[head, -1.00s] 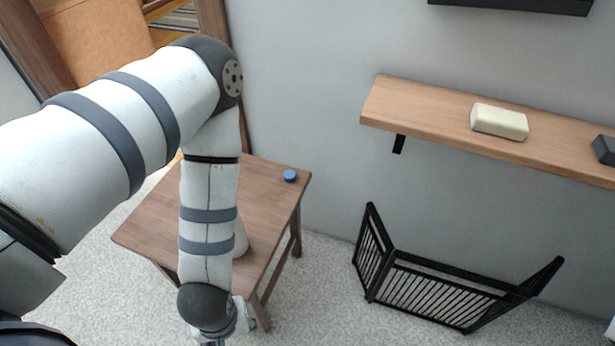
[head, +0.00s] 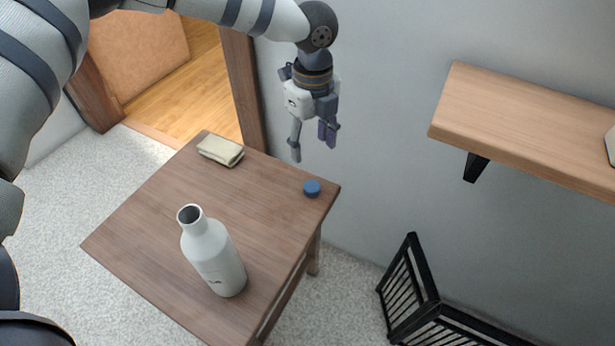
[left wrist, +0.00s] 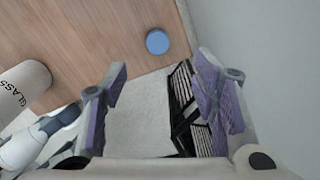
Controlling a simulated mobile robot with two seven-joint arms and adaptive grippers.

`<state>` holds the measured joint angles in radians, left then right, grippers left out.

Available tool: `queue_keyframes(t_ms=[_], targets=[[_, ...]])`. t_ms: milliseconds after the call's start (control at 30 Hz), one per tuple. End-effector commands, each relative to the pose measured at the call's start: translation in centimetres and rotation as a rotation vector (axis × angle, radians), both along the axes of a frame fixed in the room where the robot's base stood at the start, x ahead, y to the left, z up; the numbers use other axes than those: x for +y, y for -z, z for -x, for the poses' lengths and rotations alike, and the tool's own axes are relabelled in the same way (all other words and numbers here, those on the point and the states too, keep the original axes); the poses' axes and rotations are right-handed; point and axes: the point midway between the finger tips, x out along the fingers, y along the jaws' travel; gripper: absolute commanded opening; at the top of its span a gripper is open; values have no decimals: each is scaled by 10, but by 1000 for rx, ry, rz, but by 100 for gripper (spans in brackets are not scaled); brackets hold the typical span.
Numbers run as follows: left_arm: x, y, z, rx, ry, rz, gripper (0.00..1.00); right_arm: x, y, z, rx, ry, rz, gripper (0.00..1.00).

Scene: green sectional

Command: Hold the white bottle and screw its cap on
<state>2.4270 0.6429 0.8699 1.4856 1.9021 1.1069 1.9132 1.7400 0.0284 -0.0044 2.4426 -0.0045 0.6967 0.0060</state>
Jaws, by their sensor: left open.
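The white bottle (head: 214,258) stands upright on the wooden table (head: 150,215), near its front, with its mouth uncovered. The bottle also shows at the left of the left wrist view (left wrist: 24,84). The blue cap (head: 312,188) lies on the table near its right corner, apart from the bottle. It shows near the top middle of the left wrist view (left wrist: 157,41). My left gripper (head: 312,150) points down above and behind the cap, open and empty; its two fingers show apart in the left wrist view (left wrist: 165,95). My right gripper is not clearly seen.
A folded beige cloth (head: 220,150) lies at the table's back corner. A wooden wall shelf (head: 520,125) juts out at the right. A black slatted rack (head: 425,300) stands on the floor below it. The table between cloth, cap and bottle is clear.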

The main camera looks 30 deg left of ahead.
Motion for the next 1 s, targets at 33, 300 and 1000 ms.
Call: queue_keyframes(t_ms=[33, 300, 1000], targets=[[0, 0, 0, 0, -1, 1, 54, 0, 0, 0, 0, 1, 1, 40], [0, 6, 1, 2, 2, -2, 54, 0, 1, 1, 2, 1, 0, 40], [0, 70, 1, 0, 4, -2, 54, 0, 10, 5, 15, 0, 0, 40]])
